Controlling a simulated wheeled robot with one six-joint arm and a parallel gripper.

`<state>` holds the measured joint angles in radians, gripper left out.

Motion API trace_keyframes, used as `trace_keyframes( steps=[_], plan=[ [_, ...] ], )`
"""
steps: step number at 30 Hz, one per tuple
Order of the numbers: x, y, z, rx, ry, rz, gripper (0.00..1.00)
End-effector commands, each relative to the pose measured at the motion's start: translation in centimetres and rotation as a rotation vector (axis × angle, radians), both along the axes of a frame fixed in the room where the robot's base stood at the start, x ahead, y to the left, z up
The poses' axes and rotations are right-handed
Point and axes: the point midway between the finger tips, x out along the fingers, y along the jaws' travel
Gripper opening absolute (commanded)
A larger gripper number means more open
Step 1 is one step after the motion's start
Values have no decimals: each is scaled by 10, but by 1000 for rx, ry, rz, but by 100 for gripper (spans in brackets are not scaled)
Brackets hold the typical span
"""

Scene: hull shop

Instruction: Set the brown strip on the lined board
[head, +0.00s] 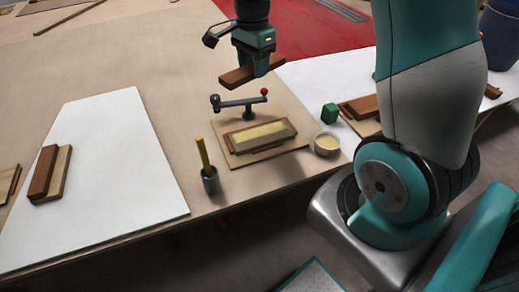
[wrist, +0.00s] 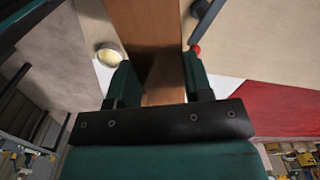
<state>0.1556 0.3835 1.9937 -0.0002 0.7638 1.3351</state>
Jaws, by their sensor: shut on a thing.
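My gripper (head: 256,68) is shut on a brown strip (head: 236,76) and holds it raised above the table, beyond the clamp. In the wrist view the strip (wrist: 146,28) runs away between the two green fingers of my gripper (wrist: 161,84). Below it, a pale wooden block (head: 262,135) lies on brown pieces on a thin tan board (head: 292,151). I cannot make out lines on any board, so I cannot tell which is the lined one.
A clamp with a red knob (head: 264,92) stands behind the pale block. A white sheet (head: 118,170) lies left, bearing brown and pale pieces (head: 45,172).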

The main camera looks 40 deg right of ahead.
Motion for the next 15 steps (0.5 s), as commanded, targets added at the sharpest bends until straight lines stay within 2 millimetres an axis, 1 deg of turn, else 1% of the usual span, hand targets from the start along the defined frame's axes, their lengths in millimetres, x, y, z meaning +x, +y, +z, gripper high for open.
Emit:
trace_keyframes(
  steps=[1, 3, 7, 9, 11, 14, 15],
  plan=[
    [-1, -5, -10, 0, -7, -93, 21],
    [-4, -9, -7, 0, -5, -204, 21],
    [-8, -14, -3, 0, -1, -329, 21],
    [-9, -15, -7, 0, 2, -356, 21],
    [-10, -15, -16, 0, 4, -364, 21],
    [-10, -15, -41, 1, 8, -364, 21],
    [-11, -15, -53, 0, 9, -363, 21]
  ],
)
